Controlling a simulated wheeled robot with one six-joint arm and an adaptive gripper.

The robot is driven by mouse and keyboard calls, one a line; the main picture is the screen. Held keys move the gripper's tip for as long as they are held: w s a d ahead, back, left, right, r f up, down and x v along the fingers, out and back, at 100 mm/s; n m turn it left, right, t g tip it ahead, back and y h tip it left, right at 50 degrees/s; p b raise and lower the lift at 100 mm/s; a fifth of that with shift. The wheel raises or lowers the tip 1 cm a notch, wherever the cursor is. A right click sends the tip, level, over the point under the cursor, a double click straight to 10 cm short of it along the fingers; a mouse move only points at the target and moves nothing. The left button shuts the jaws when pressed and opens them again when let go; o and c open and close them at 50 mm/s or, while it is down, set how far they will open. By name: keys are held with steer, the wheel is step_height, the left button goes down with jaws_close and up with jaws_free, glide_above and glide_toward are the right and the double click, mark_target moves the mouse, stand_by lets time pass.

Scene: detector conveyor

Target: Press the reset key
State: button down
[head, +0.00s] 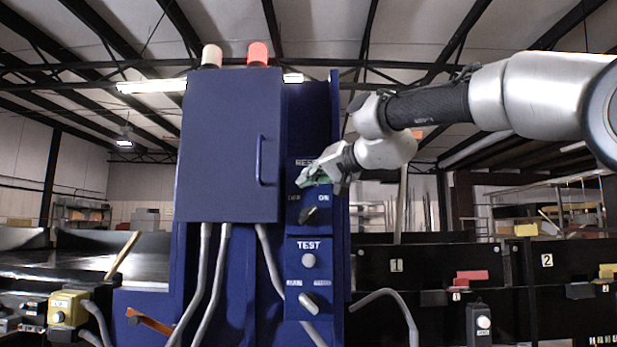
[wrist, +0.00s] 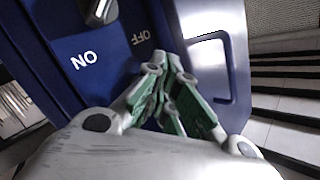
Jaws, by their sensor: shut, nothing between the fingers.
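The blue control panel (head: 293,226) has a RESET label at its top, partly covered by my gripper. My gripper (head: 312,178) is at the panel just below that label, with its fingers together and empty. I cannot see the reset key itself; the fingers and wrist cover the spot under the label. Whether the fingertips touch the panel cannot be told. In the wrist view the green-padded fingers (wrist: 172,62) point at the blue face beside the OFF lettering. A grey selector knob (head: 309,214) marked OFF and ON sits below the gripper; it also shows in the wrist view (wrist: 100,11).
A white TEST button (head: 308,261) and a second selector knob (head: 308,302) are lower on the panel. The cabinet door (head: 228,150) with its protruding handle (head: 261,160) is close on the left. Grey conduits (head: 203,280) hang below. Black numbered bins (head: 400,275) stand at right.

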steer(key=shift+w, duration=0.4)
steer(key=shift+w, duration=0.5)
stand_by(0.8)
steer(key=shift+s, duration=0.9)
steer(key=shift+s, duration=0.1)
steer(key=s, duration=0.4)
steer(key=shift+s+a, duration=0.1)
steer(key=shift+s, duration=0.3)
stand_by(0.6)
